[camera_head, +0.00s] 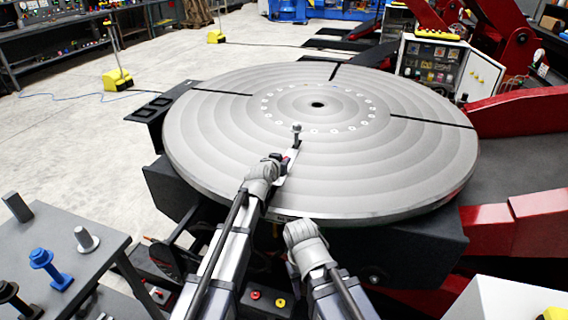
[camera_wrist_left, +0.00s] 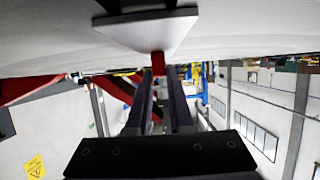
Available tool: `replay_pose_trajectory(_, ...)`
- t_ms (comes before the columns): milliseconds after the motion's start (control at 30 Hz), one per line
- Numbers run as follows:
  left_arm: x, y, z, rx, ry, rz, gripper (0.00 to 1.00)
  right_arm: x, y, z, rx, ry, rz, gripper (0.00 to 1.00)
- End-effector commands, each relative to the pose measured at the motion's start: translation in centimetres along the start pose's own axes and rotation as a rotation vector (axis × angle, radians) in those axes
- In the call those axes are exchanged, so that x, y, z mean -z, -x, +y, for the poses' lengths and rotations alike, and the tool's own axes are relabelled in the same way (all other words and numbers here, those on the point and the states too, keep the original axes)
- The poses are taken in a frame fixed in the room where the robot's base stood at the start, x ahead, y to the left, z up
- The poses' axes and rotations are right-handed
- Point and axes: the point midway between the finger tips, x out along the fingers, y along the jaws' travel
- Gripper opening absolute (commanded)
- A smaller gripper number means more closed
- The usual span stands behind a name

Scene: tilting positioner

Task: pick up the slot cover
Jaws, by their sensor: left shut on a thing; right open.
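The slot cover (camera_head: 289,166) is a pale narrow strip on the near part of the big round grey table (camera_head: 210,135). In the left wrist view it shows as a pale wedge-shaped plate (camera_wrist_left: 150,34) with a red grip (camera_wrist_left: 158,62). My left gripper (camera_head: 284,160) is shut on this red grip; its two dark fingers (camera_wrist_left: 158,85) reach up to it. I cannot tell whether the cover touches the table. My right gripper (camera_head: 300,232) is lower, by the table's near rim; its fingers are hard to make out and it holds nothing that I can see.
A grey upright pin (camera_head: 296,132) stands on the table just beyond the cover. Other dark slots (camera_head: 222,92) run out to the rim. A side bench (camera_head: 50,222) at left holds a blue bolt-like part (camera_head: 45,262) and other pieces. Red machine arms (camera_head: 520,108) stand at right.

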Motion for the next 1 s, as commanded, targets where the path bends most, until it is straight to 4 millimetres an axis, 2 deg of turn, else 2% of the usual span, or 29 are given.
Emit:
replay_pose_trajectory(267,0.9,0.4,0.0,0.000,0.000,0.001,0.00,-0.1,0.9,0.1,0.000,0.000,0.000,0.50)
replay_pose_trajectory(467,2.4,1.0,0.0,0.000,0.000,0.001,0.00,-0.1,2.6,0.2,0.000,0.000,0.000,0.50)
replay_pose_trajectory(667,4.9,2.0,0.0,0.000,0.000,0.001,0.00,-0.3,5.2,0.5,0.000,0.000,0.000,0.50)
replay_pose_trajectory(1000,10.3,4.3,0.0,0.000,0.000,0.001,0.00,-0.7,11.1,1.1,0.000,0.000,0.000,0.50)
